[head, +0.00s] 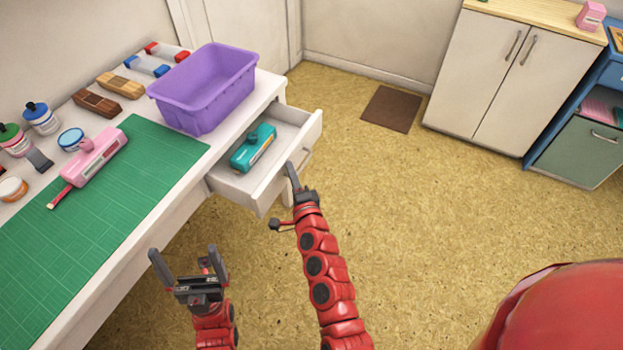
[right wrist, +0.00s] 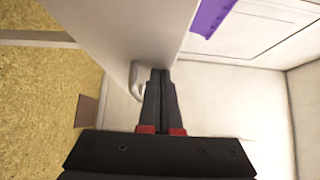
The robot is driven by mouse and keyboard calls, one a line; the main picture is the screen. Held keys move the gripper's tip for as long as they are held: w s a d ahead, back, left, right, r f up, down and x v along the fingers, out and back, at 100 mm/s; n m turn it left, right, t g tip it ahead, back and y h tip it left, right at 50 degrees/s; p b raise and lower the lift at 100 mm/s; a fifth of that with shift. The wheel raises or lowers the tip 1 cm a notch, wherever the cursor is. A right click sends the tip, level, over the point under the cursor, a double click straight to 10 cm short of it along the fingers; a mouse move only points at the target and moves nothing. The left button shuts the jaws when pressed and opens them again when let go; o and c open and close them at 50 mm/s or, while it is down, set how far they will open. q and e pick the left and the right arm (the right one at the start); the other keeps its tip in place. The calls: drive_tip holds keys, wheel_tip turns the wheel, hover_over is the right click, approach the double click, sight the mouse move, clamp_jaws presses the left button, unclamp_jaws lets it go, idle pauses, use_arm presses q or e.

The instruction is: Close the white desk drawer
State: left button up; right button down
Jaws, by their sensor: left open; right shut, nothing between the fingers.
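The white desk drawer (head: 231,186) is pulled out from the white desk, and a teal stamp inkpad (head: 253,147) lies inside it. My right gripper (head: 292,172) is shut and empty at the drawer's front face. In the right wrist view, its fingertips (right wrist: 161,74) are beside the drawer's handle (right wrist: 136,78), close to the white front panel (right wrist: 130,30). I cannot tell whether they touch it. My left gripper (head: 188,262) is open and empty, over the floor in front of the desk.
A white cabinet (head: 497,70) and a brown mat (head: 391,109) are further back. The floor beside the drawer is clear.

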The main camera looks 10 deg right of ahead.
sight(243, 159)
drive_tip(key=w+a, duration=0.3)
drive_tip(key=a, duration=0.1)
drive_tip(key=w+a+b, duration=0.1)
drive_tip(key=w+a, duration=0.2)
drive_tip(key=a, duration=0.1)
drive_tip(key=w+a, duration=0.3)
drive_tip(key=a, duration=0.2)
drive_tip(key=shift+w, duration=0.2)
drive_tip(key=shift+w+a+r+b, duration=0.1)
drive_tip(key=shift+a+b, duration=0.05)
drive_tip(key=shift+b, duration=0.15)
drive_tip(key=shift+r, duration=0.15)
